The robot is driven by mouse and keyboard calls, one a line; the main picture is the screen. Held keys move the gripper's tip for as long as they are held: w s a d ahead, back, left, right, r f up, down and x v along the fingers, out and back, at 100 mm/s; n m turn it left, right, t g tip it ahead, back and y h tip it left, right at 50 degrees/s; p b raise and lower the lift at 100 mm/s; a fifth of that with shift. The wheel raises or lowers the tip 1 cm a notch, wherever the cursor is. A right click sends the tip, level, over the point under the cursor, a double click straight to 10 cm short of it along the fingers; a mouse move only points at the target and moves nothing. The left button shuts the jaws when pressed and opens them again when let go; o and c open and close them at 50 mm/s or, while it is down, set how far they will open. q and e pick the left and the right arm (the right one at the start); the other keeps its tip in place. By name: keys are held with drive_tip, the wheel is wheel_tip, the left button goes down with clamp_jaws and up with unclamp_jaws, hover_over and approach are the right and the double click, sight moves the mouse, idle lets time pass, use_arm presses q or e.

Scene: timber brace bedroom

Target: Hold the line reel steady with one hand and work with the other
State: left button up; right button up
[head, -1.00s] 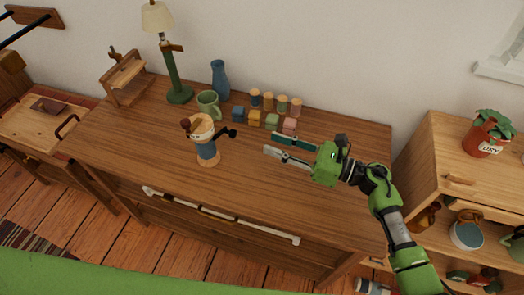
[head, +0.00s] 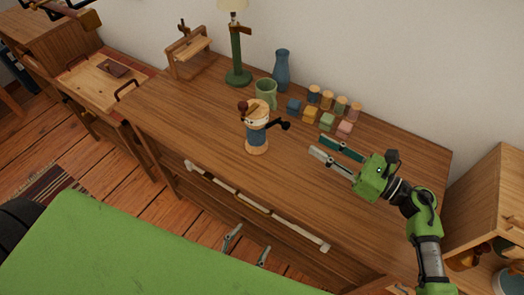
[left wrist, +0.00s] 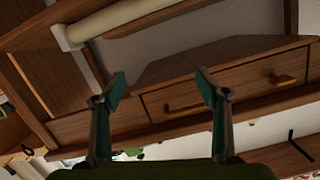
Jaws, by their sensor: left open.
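What I take for the line reel (head: 257,137) stands upright on the wooden table (head: 190,130) in the head view. It has a blue body, a pale top, a round wooden base and a dark crank on its right side. My right gripper (head: 317,146) is open and empty, above the table to the right of the reel and apart from it. My left gripper (head: 248,246) shows only its fingertips, low in front of the table. In the left wrist view (left wrist: 163,85) it is open, with nothing between its fingers and drawer fronts beyond.
Behind the reel stand a green mug (head: 266,92), a blue vase (head: 281,70) and a green lamp (head: 239,60). Several coloured blocks (head: 310,115) and small jars (head: 340,104) sit farther right. A pale rail (head: 260,207) runs along the table front. The table's left front is clear.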

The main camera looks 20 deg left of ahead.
sight(254, 100)
use_arm(q)
drive_tip(key=a+r+n+t+y, duration=0.2)
drive_tip(key=r+n+y, duration=0.15)
drive_tip(key=r, duration=0.55)
drive_tip(key=w+a+r+n+t+y, duration=0.1)
drive_tip(key=a+r+n+y, duration=0.15)
drive_tip(key=r+y, duration=0.45)
drive_tip(key=a+r+n+t+y, duration=0.2)
drive_tip(key=r+n+y, duration=0.15)
drive_tip(key=r, duration=0.75)
drive_tip(key=w+d+r+n+g+h, duration=0.1)
drive_tip(key=w+d+r+g+h, duration=0.35)
drive_tip(key=w, duration=0.65)
drive_tip(key=shift+t+y, duration=0.25)
drive_tip(key=shift+y, duration=0.5)
drive_tip(key=x, duration=1.2)
drive_tip(key=shift+w+d+r, duration=0.35)
